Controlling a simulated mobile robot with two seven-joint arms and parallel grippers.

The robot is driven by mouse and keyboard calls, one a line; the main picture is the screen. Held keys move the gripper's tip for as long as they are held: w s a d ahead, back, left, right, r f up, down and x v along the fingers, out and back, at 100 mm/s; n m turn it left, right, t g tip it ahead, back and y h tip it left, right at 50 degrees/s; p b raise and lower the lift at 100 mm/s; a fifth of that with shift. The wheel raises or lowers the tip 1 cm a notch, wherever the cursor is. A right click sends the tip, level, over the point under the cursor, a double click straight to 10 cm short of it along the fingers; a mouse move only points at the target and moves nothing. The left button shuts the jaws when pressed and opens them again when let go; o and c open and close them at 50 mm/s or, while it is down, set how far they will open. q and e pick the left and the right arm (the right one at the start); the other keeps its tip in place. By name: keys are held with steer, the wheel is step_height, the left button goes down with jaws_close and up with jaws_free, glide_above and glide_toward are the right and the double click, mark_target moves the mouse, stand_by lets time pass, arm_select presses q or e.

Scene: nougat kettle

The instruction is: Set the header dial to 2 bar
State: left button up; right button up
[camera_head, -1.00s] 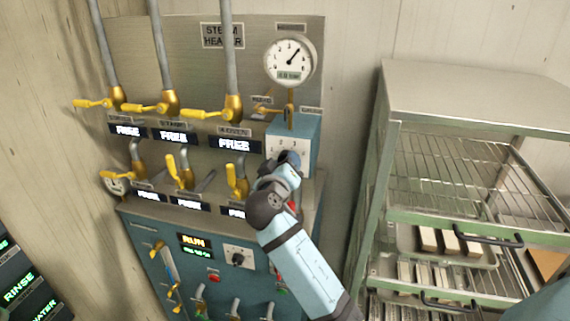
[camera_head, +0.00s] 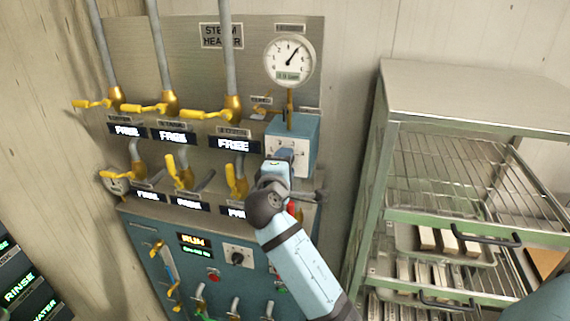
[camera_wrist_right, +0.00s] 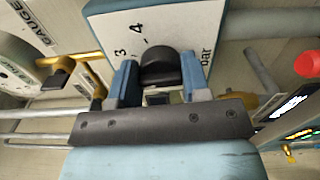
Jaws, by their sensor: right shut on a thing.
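The header dial is a black knob (camera_wrist_right: 160,68) on a white scale plate (camera_wrist_right: 135,20) marked 3, 4 and "bar" in the right wrist view. The plate is on the front of a blue box (camera_head: 305,132) under the round pressure gauge (camera_head: 289,61). My right gripper (camera_wrist_right: 160,82) has its two blue fingers shut on either side of the knob. In the head view my right gripper (camera_head: 284,156) covers the knob and part of the plate. I cannot read the knob's pointer. The gauge needle points up and right. My left gripper is not in view.
Yellow-handled valves (camera_head: 232,108) on pipes stand left of the box. A red button (camera_wrist_right: 307,64) is near the dial, right in the wrist view. A steel rack (camera_head: 470,90) with trays stands to the right. A lower control panel (camera_head: 150,245) is below.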

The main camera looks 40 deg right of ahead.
steer(key=shift+r+n, duration=0.2)
steer(key=shift+n, duration=1.5)
steer(key=o, duration=0.9)
steer(key=shift+d+f, duration=0.1)
